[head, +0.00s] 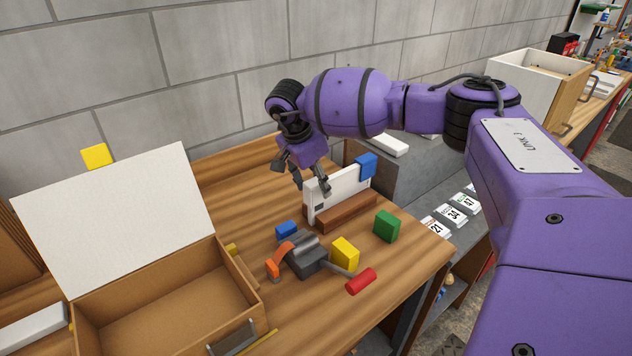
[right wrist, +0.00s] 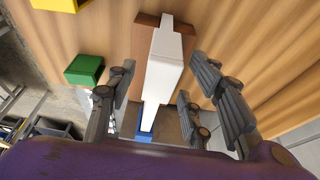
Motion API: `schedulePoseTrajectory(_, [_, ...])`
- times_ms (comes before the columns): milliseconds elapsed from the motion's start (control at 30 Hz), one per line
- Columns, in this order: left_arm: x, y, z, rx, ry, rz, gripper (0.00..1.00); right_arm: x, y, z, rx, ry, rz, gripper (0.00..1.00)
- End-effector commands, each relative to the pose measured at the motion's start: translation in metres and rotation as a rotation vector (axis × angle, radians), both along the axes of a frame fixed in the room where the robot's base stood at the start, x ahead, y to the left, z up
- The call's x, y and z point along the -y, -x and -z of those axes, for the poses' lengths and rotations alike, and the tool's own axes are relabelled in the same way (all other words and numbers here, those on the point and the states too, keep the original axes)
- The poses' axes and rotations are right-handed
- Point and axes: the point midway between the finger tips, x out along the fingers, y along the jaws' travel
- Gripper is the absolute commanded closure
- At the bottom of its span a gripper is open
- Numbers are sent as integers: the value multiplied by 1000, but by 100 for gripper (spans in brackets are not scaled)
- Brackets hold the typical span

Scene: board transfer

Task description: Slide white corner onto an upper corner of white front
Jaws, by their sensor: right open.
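The white front (head: 344,189) stands upright in a brown wooden base on the table. A blue piece (head: 366,165) sits on its upper right corner. In the right wrist view, a wider white block, which looks like the white corner (right wrist: 165,66), sits over the front's other upper end. In the head view the white corner is hard to tell from the front. My right gripper (head: 312,188) is open above that end. In the right wrist view its fingers (right wrist: 172,88) stand on both sides of the white block, with gaps. My left gripper is not in view.
An open wooden box (head: 165,305) stands at left. A grey wall rises behind.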

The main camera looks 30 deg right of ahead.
Motion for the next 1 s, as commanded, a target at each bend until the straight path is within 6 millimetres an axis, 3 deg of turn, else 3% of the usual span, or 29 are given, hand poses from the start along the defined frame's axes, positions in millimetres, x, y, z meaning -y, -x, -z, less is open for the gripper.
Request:
schedulePoseTrajectory(233, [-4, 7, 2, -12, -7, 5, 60, -5, -1, -17, 5, 0, -1, 53])
schedulePoseTrajectory(700, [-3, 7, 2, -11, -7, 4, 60, -32, 2, -102, 2, 0, 0, 53])
schedulePoseTrajectory(1000, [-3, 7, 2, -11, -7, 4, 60, -36, 3, -115, -1, 0, 0, 53])
